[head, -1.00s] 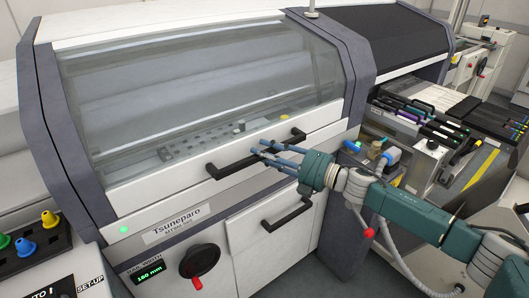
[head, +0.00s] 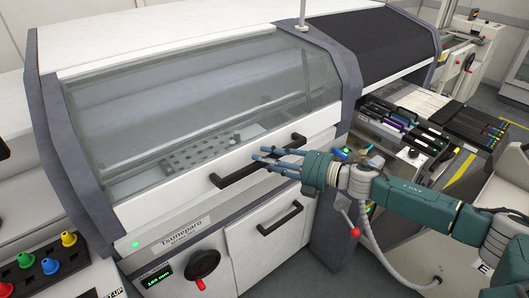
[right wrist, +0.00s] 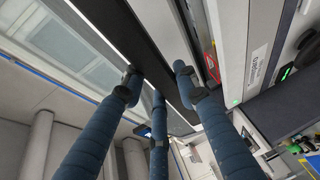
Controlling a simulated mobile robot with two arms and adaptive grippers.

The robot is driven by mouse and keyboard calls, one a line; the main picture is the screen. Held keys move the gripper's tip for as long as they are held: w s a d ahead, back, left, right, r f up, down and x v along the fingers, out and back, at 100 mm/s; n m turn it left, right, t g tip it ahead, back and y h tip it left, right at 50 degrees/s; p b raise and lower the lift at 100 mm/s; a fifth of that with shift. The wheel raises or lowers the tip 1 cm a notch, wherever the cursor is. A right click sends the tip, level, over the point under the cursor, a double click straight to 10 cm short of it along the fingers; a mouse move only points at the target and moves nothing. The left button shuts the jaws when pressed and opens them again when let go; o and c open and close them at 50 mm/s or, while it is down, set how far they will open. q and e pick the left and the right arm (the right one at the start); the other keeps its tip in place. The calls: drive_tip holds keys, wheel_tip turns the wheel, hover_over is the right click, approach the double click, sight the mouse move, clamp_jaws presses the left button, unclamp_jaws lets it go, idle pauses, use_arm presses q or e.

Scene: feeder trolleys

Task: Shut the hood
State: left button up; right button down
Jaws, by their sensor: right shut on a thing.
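The hood (head: 200,95) is the clear, grey-tinted curved cover with a white lower frame on the front of the machine. It looks down, with its lower frame near the white front panel; I cannot tell whether it is fully seated. Its black bar handle (head: 232,178) runs along the lower frame. My right gripper (head: 266,156) is at the right part of this handle, its blue fingers around the bar. In the right wrist view the black handle (right wrist: 140,45) passes between the fingers (right wrist: 155,85). My left gripper is not in view.
A second black handle (head: 279,222) is on the cabinet door below. A red-levered knob (head: 204,264) and coloured knobs (head: 50,266) are lower left. A dark cover (head: 390,40) and a feeder trolley (head: 425,135) with several feeders stand at the right.

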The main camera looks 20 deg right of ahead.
drive_tip(key=shift+w+r, duration=0.1)
drive_tip(key=shift+r, duration=0.2)
drive_tip(key=c, duration=1.4)
unclamp_jaws()
drive_tip(key=shift+o, duration=0.6)
drive_tip(key=shift+a+f, duration=0.1)
drive_tip(key=shift+f, duration=0.05)
drive_tip(key=v, duration=1.2)
drive_tip(key=shift+f, duration=0.1)
